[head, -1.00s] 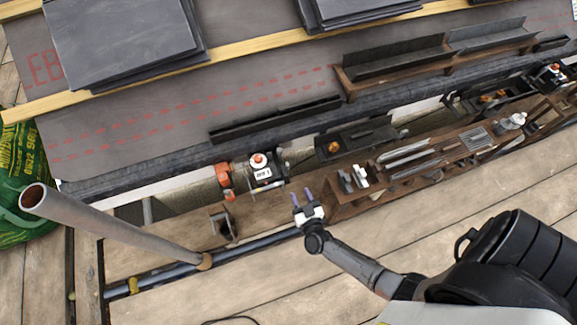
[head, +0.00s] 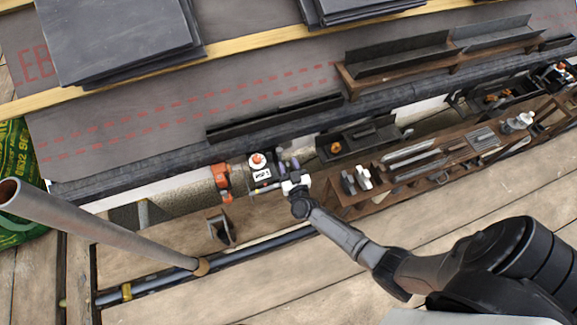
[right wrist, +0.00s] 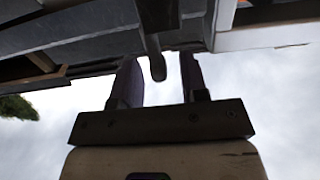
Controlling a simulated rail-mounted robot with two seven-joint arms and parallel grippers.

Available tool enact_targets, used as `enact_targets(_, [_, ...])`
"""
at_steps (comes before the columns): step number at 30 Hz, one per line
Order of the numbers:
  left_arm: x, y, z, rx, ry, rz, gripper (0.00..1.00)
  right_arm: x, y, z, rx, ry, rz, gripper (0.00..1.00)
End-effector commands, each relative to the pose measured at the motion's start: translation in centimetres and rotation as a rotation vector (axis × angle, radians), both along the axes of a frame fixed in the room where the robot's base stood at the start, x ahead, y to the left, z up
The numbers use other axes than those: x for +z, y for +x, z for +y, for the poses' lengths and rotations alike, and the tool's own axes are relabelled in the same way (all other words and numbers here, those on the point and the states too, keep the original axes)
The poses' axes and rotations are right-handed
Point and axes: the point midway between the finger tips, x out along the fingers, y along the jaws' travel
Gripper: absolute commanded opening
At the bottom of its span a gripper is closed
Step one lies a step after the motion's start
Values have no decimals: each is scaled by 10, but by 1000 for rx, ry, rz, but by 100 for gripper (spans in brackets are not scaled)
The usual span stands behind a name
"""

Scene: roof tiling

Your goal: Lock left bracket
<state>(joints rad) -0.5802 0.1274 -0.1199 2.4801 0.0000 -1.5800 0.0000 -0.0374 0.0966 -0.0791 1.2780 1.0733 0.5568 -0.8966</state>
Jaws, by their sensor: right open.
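The left bracket (head: 261,177) is a small black-and-white unit with an orange-topped white knob (head: 257,160), sitting at the eave below the roof felt. My right gripper (head: 287,166) is just to the right of it, its purple fingers pointing at the eave. In the right wrist view, the open fingers (right wrist: 159,80) stand on either side of a dark rounded lever end (right wrist: 157,66). Gaps show beside it, so the fingers are not closed on it. The lever's other end is hidden. My left gripper is not in view.
An orange clamp (head: 221,181) is left of the bracket. A brown tool tray (head: 350,207) lies close right of my gripper. A grey upright pole (head: 100,229) rises at left. Stacked slates (head: 115,40) lie on the roof. Bare planks (head: 260,285) are in front.

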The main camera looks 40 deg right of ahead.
Motion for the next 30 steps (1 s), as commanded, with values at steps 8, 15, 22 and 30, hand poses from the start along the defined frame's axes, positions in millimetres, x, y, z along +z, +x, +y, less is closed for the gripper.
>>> enact_targets(8, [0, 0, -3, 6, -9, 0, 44, 0, 0, 0, 0, 0, 0, 36])
enact_targets(15, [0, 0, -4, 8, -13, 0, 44, 0, 0, 0, 0, 0, 0, 13])
enact_targets(22, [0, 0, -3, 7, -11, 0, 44, 0, 0, 0, 0, 0, 0, 0])
enact_targets(30, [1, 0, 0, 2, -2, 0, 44, 0, -1, -2, -1, 36, -14, 0])
